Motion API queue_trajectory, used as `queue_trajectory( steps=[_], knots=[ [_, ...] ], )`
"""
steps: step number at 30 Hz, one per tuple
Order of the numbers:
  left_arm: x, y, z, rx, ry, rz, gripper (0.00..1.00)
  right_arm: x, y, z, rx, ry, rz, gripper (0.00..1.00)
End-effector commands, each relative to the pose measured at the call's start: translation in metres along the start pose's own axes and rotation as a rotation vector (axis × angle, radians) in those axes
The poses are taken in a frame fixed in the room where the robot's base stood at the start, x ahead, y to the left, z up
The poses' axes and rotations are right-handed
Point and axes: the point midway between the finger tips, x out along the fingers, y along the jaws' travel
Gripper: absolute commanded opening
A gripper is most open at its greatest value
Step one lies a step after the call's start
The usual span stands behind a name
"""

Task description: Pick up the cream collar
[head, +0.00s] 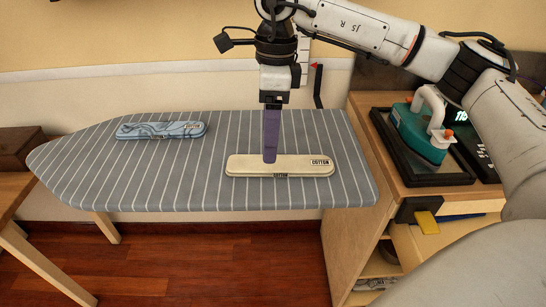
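The cream collar (300,168) is a long, flat, rounded bar with COTTON labels. It lies lengthwise near the right end of the grey striped ironing board (200,188). My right gripper (270,156) comes down from above. Its purple fingers point straight down and their tips overlap the collar's back edge, left of its middle. The fingers are seen side-on as one strip, so I cannot tell whether they are open, or whether they touch the collar. My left gripper is not in view.
A blue patterned bar (160,130) lies at the board's back left. A teal iron (422,128) stands on a dark tray (440,178) on the wooden cabinet to the right. A wooden table (14,190) with a brown box (20,146) is at left. The board's middle is clear.

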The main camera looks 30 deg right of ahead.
Motion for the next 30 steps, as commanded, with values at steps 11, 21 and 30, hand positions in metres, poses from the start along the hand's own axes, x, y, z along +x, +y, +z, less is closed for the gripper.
queue_trajectory(
  steps=[11,21,30],
  knots=[
    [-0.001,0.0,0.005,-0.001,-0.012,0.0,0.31,0.019,-0.019,-0.028,0.03,0.07,-0.061,0.7],
    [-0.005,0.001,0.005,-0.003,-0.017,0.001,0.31,0.053,-0.023,-0.03,0.029,0.068,-0.06,0.7],
    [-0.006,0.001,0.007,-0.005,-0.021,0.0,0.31,0.083,-0.026,-0.031,0.028,0.065,-0.061,0.7]
  ],
)
